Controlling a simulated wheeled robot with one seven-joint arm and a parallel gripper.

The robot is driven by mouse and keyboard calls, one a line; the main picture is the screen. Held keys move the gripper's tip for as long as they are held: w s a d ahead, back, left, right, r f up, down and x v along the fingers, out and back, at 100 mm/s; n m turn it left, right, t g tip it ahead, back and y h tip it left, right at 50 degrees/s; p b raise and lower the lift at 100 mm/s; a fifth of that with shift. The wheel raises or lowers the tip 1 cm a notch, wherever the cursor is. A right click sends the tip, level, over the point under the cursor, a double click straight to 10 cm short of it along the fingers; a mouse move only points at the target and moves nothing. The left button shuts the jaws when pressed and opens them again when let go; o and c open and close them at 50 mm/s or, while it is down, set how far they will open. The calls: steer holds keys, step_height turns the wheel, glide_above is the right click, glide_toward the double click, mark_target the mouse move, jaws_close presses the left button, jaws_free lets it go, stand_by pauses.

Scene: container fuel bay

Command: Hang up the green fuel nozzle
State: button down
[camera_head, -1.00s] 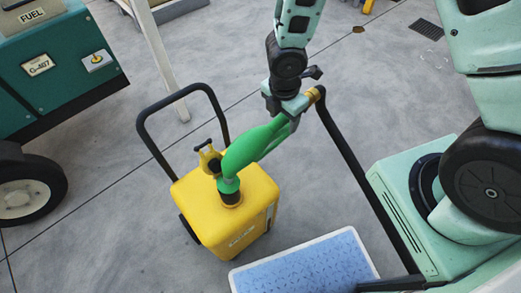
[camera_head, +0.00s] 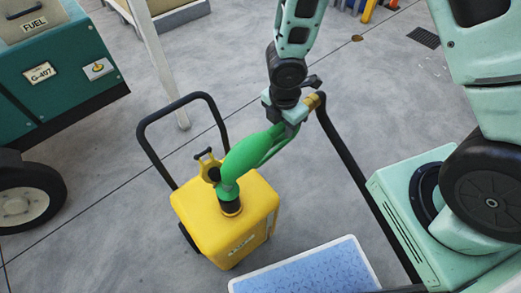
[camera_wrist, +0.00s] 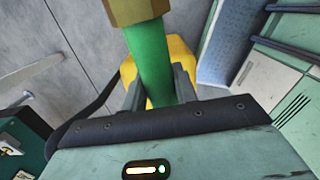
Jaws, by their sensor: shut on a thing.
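The green fuel nozzle (camera_head: 247,155) is in my gripper (camera_head: 288,115). My gripper is shut on its upper end, near the brass hose fitting (camera_head: 315,101). The nozzle slants down left, and its lower end meets the dark neck (camera_head: 230,207) on top of the yellow fuel caddy (camera_head: 225,238). I cannot tell how deep the spout sits there. A black hose (camera_head: 350,160) runs from the fitting down to the right. In the wrist view, the nozzle (camera_wrist: 153,60) passes between the fingers (camera_wrist: 155,90), with the yellow caddy (camera_wrist: 128,70) behind it.
The caddy has a black push handle (camera_head: 150,120) and a yellow cap (camera_head: 207,167) beside its neck. A teal fuel unit (camera_head: 60,75) with a wheel (camera_head: 18,205) stands at left. A white post (camera_head: 160,65) rises behind.

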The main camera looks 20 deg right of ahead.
steer(key=shift+r+p, duration=4.7)
steer(key=shift+r, duration=0.6)
steer(key=shift+f, duration=0.1)
